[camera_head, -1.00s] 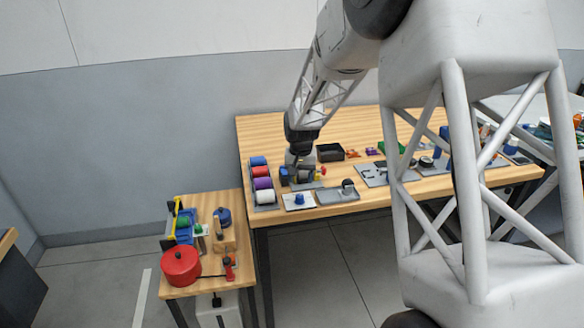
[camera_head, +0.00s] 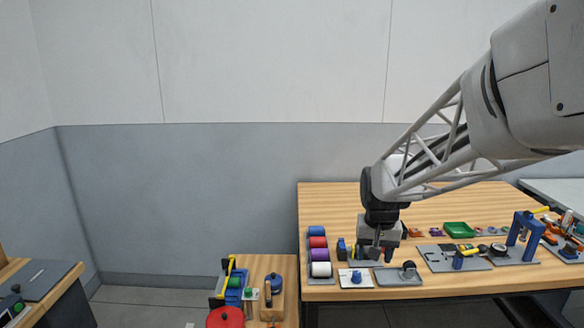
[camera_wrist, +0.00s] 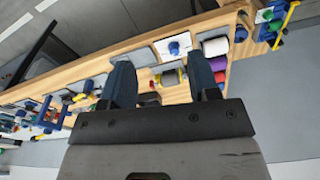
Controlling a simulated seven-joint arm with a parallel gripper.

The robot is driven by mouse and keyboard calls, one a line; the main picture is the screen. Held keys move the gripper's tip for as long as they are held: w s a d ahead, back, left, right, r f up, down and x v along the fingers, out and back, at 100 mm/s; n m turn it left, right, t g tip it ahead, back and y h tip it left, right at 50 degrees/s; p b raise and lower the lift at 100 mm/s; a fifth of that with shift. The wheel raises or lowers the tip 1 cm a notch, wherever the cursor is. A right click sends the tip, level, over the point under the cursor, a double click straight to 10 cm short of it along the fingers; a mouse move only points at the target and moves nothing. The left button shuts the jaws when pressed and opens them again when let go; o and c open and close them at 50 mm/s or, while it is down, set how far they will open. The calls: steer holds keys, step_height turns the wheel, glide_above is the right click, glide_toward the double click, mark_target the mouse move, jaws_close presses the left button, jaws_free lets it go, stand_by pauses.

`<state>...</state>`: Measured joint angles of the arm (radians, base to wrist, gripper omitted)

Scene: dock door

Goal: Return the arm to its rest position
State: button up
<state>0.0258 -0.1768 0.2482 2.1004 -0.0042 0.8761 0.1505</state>
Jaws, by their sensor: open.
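My gripper (camera_head: 378,256) hangs pointing down over the front part of the wooden table (camera_head: 335,205), just right of a rack of coloured rolls. My arm reaches in to it from the upper right of the head view. In the wrist view my gripper (camera_wrist: 161,80) has its two dark fingers wide apart, with nothing held between them. The table top and its items show beyond the fingertips. The head view does not clearly show the height of the fingertips over the table.
Near the gripper are the roll rack (camera_head: 318,255), a white plate with a blue knob (camera_head: 356,278) and a grey plate (camera_head: 400,277). A green tray (camera_head: 459,229) and blue stand (camera_head: 525,231) lie right. A red pot (camera_head: 225,317) stands on the lower-left side table.

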steer(key=s+r+n, duration=0.1)
steer(key=s+r, duration=0.1)
steer(key=s, duration=1.2)
steer(key=s+a+r+t, duration=0.1)
steer(key=s, duration=1.2)
steer(key=shift+s+r+n+t, duration=0.3)
steer(key=shift+s+r+n, duration=0.05)
steer(key=shift+r+n, duration=0.05)
